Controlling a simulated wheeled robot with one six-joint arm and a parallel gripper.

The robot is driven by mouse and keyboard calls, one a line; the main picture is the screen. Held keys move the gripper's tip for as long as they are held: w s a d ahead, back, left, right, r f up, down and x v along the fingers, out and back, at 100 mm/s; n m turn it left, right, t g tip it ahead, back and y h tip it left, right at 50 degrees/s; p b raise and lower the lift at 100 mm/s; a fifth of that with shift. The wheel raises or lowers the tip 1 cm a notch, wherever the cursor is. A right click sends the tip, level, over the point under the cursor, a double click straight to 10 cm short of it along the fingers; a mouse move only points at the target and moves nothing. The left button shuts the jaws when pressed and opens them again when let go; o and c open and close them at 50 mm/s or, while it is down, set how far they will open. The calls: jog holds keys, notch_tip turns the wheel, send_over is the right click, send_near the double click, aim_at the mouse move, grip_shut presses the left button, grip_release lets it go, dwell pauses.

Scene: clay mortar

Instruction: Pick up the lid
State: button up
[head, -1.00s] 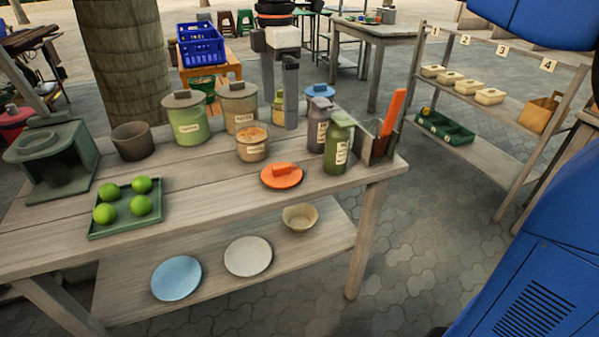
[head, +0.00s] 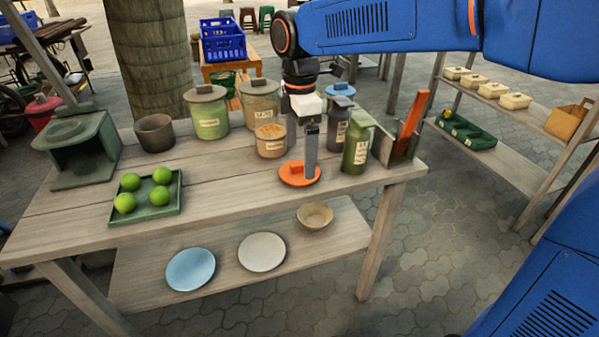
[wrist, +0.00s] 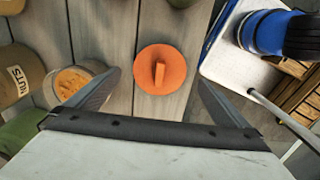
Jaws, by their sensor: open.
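The orange lid (head: 294,181) lies flat on the wooden table, its raised bar handle on top. It also shows in the wrist view (wrist: 160,84), with the handle pointing along the view. My gripper (head: 312,177) points down above the lid; its grey finger overlaps the lid's right side in the head view. In the wrist view my gripper (wrist: 160,85) is open, with the lid between the two spread fingers and nothing held. How high the fingertips stand above the lid is hard to tell. An uncovered jar (head: 271,146) with pale orange contents stands just behind the lid.
A green bottle (head: 356,150) and a holder (head: 384,151) with an orange-handled tool stand close right of the lid. Lidded jars (head: 208,117) stand behind. A green tray (head: 170,207) of limes lies left. The table front between tray and lid is clear.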

aim_at(299, 164)
jog(key=shift+f, duration=2.25)
jog(key=c, duration=1.1)
